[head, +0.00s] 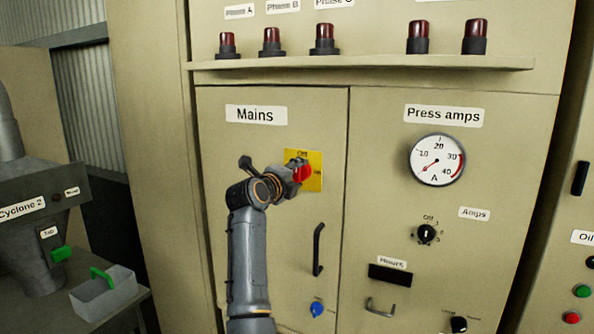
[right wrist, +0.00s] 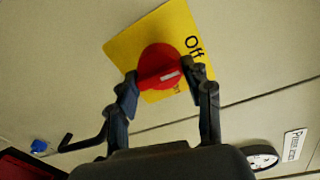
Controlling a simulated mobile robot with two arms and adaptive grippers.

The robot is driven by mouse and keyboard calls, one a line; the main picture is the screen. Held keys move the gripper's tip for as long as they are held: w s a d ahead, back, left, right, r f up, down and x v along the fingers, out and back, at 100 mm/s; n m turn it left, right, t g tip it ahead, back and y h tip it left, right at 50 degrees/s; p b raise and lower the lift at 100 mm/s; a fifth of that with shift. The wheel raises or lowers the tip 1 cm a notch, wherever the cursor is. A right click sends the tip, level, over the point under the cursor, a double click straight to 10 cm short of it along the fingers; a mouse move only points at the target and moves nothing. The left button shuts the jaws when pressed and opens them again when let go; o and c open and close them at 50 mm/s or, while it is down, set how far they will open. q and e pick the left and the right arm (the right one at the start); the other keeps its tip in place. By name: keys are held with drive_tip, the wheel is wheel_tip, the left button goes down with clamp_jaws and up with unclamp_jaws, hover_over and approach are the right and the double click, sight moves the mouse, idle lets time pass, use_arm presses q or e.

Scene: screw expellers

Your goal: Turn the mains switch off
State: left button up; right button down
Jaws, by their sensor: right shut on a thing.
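The mains switch is a red rotary knob (head: 303,173) on a yellow plate (head: 317,160) under the "Mains" label (head: 256,115). My right gripper (head: 295,174) is at the knob in the head view and hides part of it. In the right wrist view the red knob (right wrist: 158,62) sits between the two fingers of my right gripper (right wrist: 160,74), which are shut on its handle. The handle's white mark points right, roughly toward the plate's edge with the word "Off" (right wrist: 194,46). I cannot tell its exact setting. My left gripper is not in view.
Below the switch are a black door handle (head: 318,250) and a blue knob (head: 316,309). The ammeter (head: 437,160) is to the right, with a small black selector (head: 426,234) under it. A shelf edge (head: 360,66) with red lamps juts out above.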

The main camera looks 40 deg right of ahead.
drive_tip(key=shift+r, duration=0.45)
drive_tip(key=c, duration=1)
unclamp_jaws()
drive_tip(key=o, duration=0.4)
drive_tip(key=shift+f, duration=0.25)
drive_tip(key=v, duration=1.2)
drive_tip(key=shift+w, duration=0.1)
drive_tip(key=shift+f, duration=0.1)
